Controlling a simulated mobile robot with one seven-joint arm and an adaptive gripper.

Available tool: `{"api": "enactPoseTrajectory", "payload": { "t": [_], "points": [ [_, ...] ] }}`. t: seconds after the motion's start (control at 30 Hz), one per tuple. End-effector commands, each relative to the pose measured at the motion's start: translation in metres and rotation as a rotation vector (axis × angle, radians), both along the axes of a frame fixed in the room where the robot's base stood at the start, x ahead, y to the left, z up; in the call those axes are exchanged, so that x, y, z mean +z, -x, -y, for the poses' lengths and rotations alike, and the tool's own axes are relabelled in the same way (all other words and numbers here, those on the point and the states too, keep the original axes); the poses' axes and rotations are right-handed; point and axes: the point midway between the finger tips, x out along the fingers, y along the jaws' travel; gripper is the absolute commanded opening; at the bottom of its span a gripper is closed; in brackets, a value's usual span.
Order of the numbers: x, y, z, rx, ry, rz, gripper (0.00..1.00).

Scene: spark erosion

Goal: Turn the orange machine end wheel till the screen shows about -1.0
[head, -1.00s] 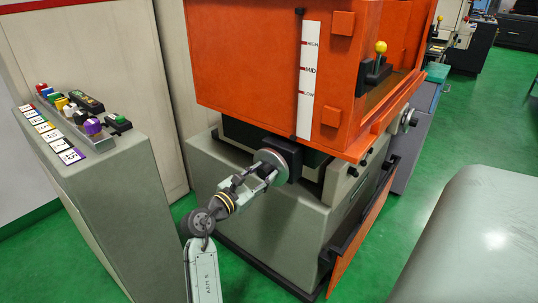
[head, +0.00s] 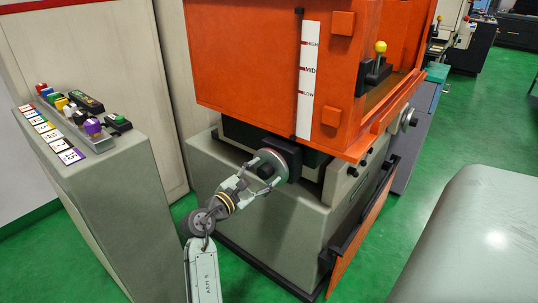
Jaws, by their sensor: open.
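The orange machine (head: 250,62) stands in the middle of the head view on a grey base. Its end wheel (head: 271,162), a grey disc with a reddish rim on a dark mount, faces my arm below the orange housing. My gripper (head: 264,174) is open at the wheel, its two fingers spread at the face. Whether the fingertips touch the rim I cannot tell. A small dark panel (head: 87,103) sits on the console at left; no reading is legible, and I cannot tell whether it is the screen.
The grey console (head: 115,190) at left carries coloured buttons and labels. A scale marked HIGH, MID and LOW (head: 309,75) and a yellow-knobbed lever (head: 380,48) are on the machine. A large grey rounded surface (head: 470,240) fills the lower right. Green floor lies between.

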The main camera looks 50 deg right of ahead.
Motion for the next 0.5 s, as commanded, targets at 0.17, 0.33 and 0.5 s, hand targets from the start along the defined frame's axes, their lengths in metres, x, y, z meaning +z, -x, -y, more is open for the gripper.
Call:
{"api": "enactPoseTrajectory", "payload": {
  "t": [0.17, 0.33, 0.5],
  "points": [
    [0.001, 0.0, -0.009, 0.002, 0.0, -0.002, 0.58],
    [0.001, 0.001, -0.023, 0.001, 0.0, -0.001, 0.58],
    [0.001, 0.002, -0.037, 0.003, 0.0, -0.002, 0.58]
  ]
}}
